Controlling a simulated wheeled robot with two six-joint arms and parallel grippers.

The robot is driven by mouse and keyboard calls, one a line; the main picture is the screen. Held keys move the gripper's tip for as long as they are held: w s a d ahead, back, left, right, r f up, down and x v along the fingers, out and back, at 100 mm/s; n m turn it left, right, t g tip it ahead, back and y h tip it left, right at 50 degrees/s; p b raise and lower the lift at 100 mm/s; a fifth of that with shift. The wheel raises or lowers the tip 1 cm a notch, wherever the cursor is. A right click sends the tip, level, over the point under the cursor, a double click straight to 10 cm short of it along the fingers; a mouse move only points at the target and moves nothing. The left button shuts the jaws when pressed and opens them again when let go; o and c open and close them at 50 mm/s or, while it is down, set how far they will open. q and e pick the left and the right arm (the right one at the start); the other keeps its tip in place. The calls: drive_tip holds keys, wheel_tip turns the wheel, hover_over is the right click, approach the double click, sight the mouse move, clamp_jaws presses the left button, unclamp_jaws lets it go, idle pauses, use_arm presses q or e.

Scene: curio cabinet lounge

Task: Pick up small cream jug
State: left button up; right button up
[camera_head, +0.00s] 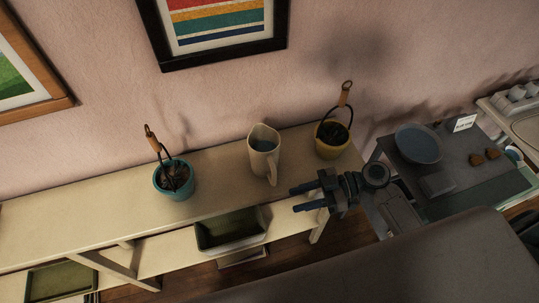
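The small cream jug (262,143) stands upright on the cream shelf table (90,215) against the wall. Its handle faces the front, toward the lower right in the picture. My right gripper (295,200) is open and empty, its two dark fingers pointing left. It is just right of and in front of the jug, apart from it in the picture, near the table's front edge. My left gripper is not in view.
A teal pot (175,182) stands left of the jug and a yellow pot (332,147) right of it, both with tall handles. A green tray (230,231) sits on the lower shelf. A dark table (450,188) at right bears a blue bowl (418,144).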

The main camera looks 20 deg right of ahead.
sight(267, 162)
drive_tip(key=w+d+r+n+t+y, duration=0.1)
drive_tip(key=w+d+r+y, duration=0.1)
drive_tip(key=w+d+r, duration=0.15)
drive_tip(key=shift+y, duration=0.3)
drive_tip(key=a+p, duration=0.1)
drive_tip(key=a, duration=0.2)
drive_tip(key=w+a+p, duration=0.1)
drive_tip(key=a, duration=0.2)
drive_tip(key=shift+w+a+r, duration=0.1)
drive_tip(key=shift+r, duration=0.1)
drive_tip(key=shift+a+r+p, duration=0.1)
drive_tip(key=shift+a+p, duration=0.3)
drive_tip(key=shift+p, duration=0.25)
drive_tip(key=a+p, duration=0.2)
drive_tip(key=a, duration=0.2)
drive_tip(key=shift+w+p, duration=0.25)
drive_tip(key=shift+p, duration=0.15)
drive_tip(key=shift+a, duration=0.3)
drive_tip(key=shift+f, duration=0.2)
drive_tip(key=shift+d, duration=0.1)
drive_tip(key=shift+c, duration=0.5)
clamp_jaws()
